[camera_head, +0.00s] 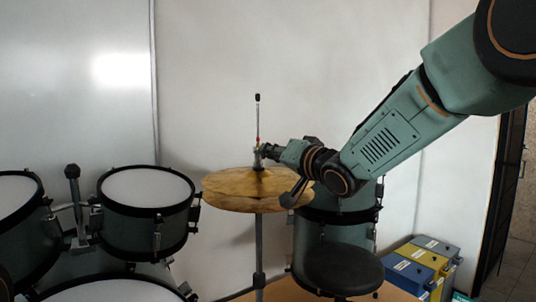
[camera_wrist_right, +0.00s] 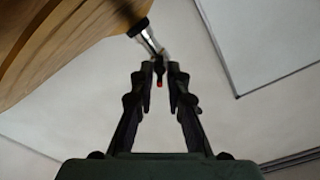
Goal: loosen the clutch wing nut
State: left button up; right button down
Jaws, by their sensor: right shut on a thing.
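The hi-hat cymbals (camera_head: 232,188) sit level on a thin upright stand (camera_head: 259,235). The clutch (camera_head: 257,160) stands on top of them around the pull rod (camera_head: 257,118). In the right wrist view the silver clutch tube (camera_wrist_right: 148,40) comes in from the top beside the cymbal (camera_wrist_right: 60,35). The small dark, red-tipped wing nut (camera_wrist_right: 159,73) lies between my fingertips. My right gripper (camera_head: 268,150) reaches in from the right and is shut on the wing nut; the fingers (camera_wrist_right: 160,80) flank it. My left gripper is not in view.
Drums (camera_head: 147,213) stand to the left, with a dark post (camera_head: 73,190) between them. A floor drum (camera_head: 320,230) and a round black stool (camera_head: 343,268) are below my right arm. Yellow and blue boxes (camera_head: 425,262) stand at lower right. A wall is behind.

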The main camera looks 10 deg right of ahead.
jog(key=n+b, duration=0.1)
jog(key=n, duration=0.2)
jog(key=c, duration=1.4)
grip_release()
jog(key=shift+a, duration=0.1)
jog(key=shift+o, duration=0.2)
jog(key=shift+b+v, duration=0.45)
jog(key=shift+v, duration=2.55)
